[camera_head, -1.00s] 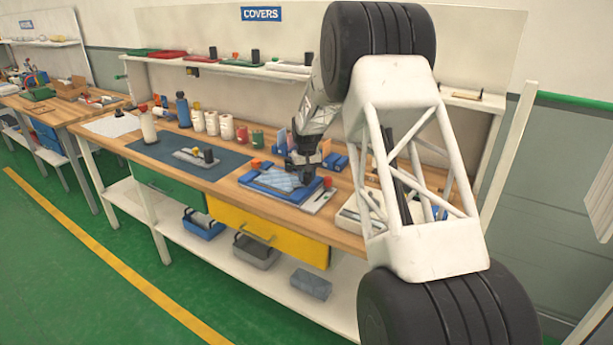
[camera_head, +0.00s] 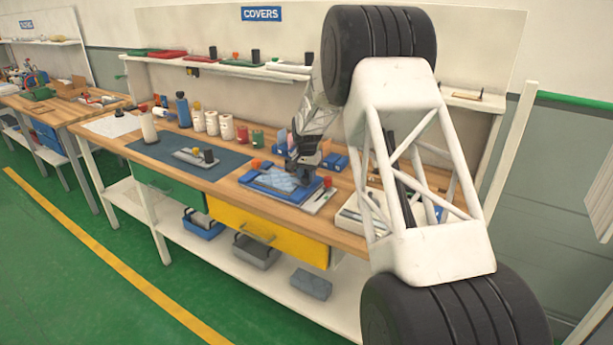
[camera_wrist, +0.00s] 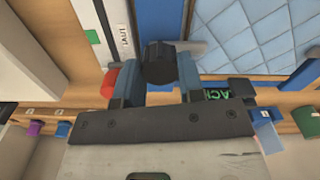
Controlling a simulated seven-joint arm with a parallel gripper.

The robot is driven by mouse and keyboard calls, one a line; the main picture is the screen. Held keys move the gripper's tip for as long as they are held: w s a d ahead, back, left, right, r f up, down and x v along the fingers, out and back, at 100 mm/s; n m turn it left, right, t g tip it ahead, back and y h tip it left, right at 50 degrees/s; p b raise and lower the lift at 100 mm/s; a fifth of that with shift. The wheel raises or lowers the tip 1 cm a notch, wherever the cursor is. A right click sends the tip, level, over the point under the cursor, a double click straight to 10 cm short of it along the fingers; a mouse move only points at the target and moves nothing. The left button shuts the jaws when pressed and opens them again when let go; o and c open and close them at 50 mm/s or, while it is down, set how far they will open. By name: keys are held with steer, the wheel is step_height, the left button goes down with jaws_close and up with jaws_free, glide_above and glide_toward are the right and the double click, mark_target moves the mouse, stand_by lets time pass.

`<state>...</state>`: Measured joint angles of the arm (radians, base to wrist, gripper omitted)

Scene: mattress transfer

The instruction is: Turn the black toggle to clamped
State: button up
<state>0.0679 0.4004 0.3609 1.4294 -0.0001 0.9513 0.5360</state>
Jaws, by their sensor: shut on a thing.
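The black toggle (camera_wrist: 160,64) is a round dark knob, seen close up in the wrist view. My gripper (camera_wrist: 155,78) is shut on it, with a finger on each side. In the head view my gripper (camera_head: 303,164) is at the back edge of the blue fixture (camera_head: 257,187), and the toggle cannot be made out there. A light blue quilted pad (camera_wrist: 250,38) lies in the fixture and also shows in the head view (camera_head: 283,181). I cannot read the toggle's marked setting.
A red knob (camera_wrist: 109,82) is close beside the left finger. A white tray (camera_head: 349,216) stands to the right of the fixture. A dark mat (camera_head: 158,151) with a grey plate is to the left. Bottles and rolls stand along the back of the bench.

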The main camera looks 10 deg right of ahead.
mark_target(307, 176)
steer(key=shift+w+r, duration=0.1)
steer(key=o, duration=0.9)
steer(key=shift+r, duration=3.85)
